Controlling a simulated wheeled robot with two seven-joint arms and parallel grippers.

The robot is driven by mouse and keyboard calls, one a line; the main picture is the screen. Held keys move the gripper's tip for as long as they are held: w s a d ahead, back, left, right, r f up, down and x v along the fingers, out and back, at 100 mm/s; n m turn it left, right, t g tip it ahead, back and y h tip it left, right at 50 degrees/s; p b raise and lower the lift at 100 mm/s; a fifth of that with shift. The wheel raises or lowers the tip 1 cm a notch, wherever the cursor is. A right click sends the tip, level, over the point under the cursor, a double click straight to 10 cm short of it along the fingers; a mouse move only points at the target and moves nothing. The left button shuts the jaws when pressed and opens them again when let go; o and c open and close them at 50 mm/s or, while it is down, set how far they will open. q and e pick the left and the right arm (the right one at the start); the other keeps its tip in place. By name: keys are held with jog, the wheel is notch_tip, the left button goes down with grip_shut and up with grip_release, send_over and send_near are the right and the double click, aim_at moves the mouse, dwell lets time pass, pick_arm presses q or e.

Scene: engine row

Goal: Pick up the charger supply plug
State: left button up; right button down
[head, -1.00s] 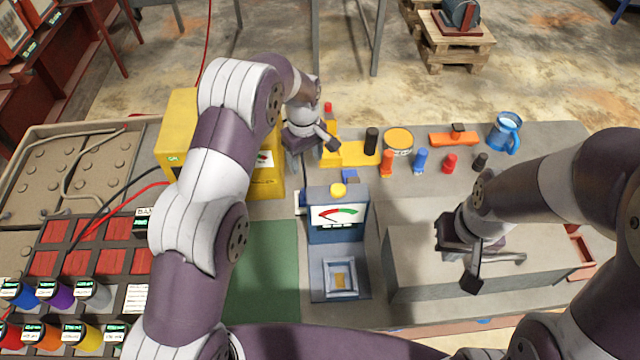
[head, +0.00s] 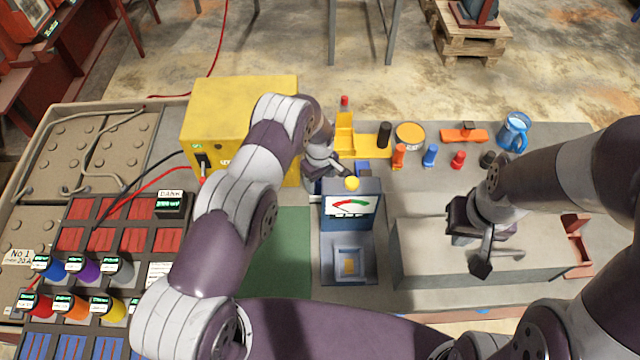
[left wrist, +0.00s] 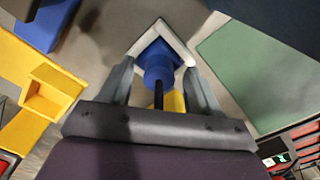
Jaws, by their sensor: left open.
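The charger supply plug (left wrist: 158,66) is a blue round-bodied plug with a black cable, seen in the left wrist view. In the head view my left gripper (head: 330,172) is low behind the gauge, and the arm and gauge largely hide the plug. My right gripper (head: 490,250) hangs above the grey block at the right; its jaw opening is unclear.
The gauge stand (head: 349,215) with a yellow knob is close in front of my left gripper. A yellow charger box (head: 235,105) stands left, a yellow holder (head: 345,135) behind. A green mat (head: 285,250) lies clear. Several small coloured pegs and a blue mug (head: 513,132) are at right.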

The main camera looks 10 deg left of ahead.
pick_arm(q)
jog(key=shift+w+d, duration=0.1)
jog(key=c, duration=0.4)
grip_shut()
